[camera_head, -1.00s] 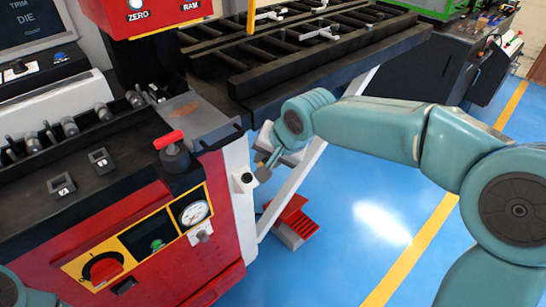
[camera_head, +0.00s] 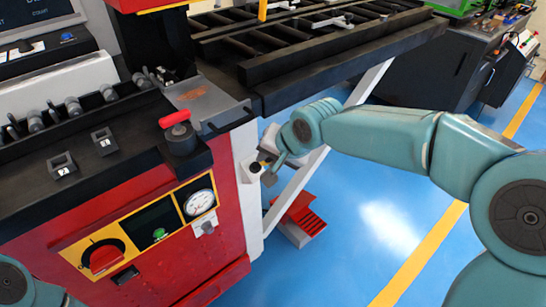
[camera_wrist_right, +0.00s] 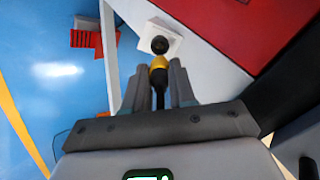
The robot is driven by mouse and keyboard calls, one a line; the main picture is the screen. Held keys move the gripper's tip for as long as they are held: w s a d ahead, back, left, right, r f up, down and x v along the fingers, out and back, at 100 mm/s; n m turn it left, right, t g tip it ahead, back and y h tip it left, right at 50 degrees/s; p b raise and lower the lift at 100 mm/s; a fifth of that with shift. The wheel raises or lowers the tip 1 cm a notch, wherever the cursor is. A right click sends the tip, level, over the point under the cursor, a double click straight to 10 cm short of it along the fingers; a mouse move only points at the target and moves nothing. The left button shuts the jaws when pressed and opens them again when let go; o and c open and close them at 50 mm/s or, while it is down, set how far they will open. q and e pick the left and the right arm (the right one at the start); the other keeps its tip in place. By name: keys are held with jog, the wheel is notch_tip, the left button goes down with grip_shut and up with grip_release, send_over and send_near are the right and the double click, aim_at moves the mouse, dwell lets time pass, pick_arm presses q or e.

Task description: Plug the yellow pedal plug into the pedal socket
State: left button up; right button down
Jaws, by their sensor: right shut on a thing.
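My right gripper (camera_head: 270,173) is beside the white post at the front corner of the red machine. In the right wrist view its two grey fingers (camera_wrist_right: 158,88) are shut on the yellow pedal plug (camera_wrist_right: 158,62), which has a black body. The plug points at the round black pedal socket (camera_wrist_right: 160,45) on its white plate. They overlap in this view, and I cannot tell whether they touch. In the head view the socket (camera_head: 254,168) is just left of the fingertips. Only a piece of my left arm shows at the bottom left; its gripper is out of view.
A red foot pedal (camera_head: 301,215) sits on the blue floor below the gripper. The black worktable (camera_head: 345,55) overhangs above. The red control panel (camera_head: 150,235) is to the left.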

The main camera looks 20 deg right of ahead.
jog(key=shift+b+x, duration=0.65)
jog(key=shift+x, duration=1.2)
jog(key=shift+b, duration=0.3)
jog(key=shift+b+x, duration=0.6)
jog(key=shift+x, duration=0.65)
jog(key=c, duration=0.9)
grip_release()
jog(key=shift+f, duration=0.1)
jog(key=shift+o, duration=0.2)
jog(key=p, duration=0.3)
send_near(265, 162)
jog(key=shift+s+d+r, duration=0.25)
jog(key=shift+d+r, duration=0.3)
jog(key=shift+r, duration=0.2)
